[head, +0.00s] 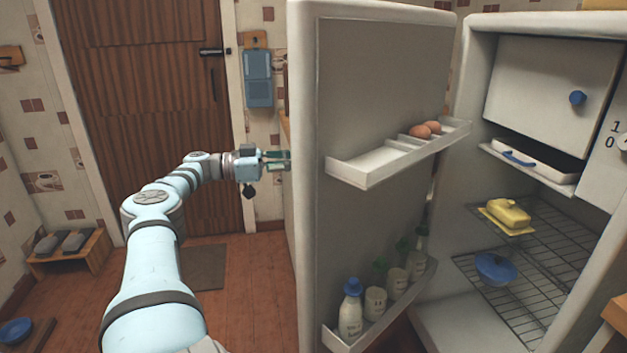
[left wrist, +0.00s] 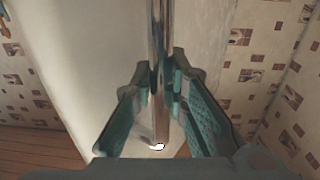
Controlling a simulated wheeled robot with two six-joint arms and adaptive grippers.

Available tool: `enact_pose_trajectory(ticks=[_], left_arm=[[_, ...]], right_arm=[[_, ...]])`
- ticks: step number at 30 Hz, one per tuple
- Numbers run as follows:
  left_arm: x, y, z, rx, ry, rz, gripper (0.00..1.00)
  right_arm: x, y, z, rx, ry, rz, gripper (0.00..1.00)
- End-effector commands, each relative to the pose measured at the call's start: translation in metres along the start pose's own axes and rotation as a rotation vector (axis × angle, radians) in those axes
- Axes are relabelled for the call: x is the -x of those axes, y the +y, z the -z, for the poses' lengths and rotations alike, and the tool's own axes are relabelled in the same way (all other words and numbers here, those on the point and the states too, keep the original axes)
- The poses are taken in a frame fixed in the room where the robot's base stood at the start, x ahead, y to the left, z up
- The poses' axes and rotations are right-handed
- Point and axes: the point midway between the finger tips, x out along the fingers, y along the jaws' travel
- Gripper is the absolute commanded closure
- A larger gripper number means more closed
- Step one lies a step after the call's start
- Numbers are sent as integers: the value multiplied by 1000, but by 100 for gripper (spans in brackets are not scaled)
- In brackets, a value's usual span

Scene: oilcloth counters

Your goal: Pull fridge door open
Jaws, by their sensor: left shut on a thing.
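The fridge door (head: 375,90) stands wide open in the head view, its inner face with shelves turned toward me. The fridge body (head: 450,190) is open at the right, its inside in plain sight. My left gripper (head: 283,158) reaches the door's outer side from the left. In the left wrist view its green fingers (left wrist: 162,90) are closed around the upright chrome handle (left wrist: 159,40) on the door's outer face (left wrist: 105,50). The handle is hidden in the head view. My right gripper is in neither view.
The door's upper shelf (head: 375,170) holds eggs (head: 420,131); its lower shelf holds several bottles (head: 351,308). Butter (head: 508,213) and a blue bowl (head: 495,267) sit on wire racks inside. A wooden door (head: 150,100) and a low bench (head: 68,254) are at the left.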

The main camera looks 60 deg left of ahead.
Motion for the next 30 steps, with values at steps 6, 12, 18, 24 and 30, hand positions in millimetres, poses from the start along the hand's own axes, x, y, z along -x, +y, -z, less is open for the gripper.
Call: enact_pose_trajectory(ticks=[6,12,18,24,30], left_arm=[[7,-2,1,0,-3,6,100],[6,-2,1,1,-3,5,100],[5,-1,1,1,-2,2,65],[4,-1,1,1,0,1,65],[3,-2,10,0,1,0,65]], right_arm=[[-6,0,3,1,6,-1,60],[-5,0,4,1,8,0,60],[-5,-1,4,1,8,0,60],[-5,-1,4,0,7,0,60],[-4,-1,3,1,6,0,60]])
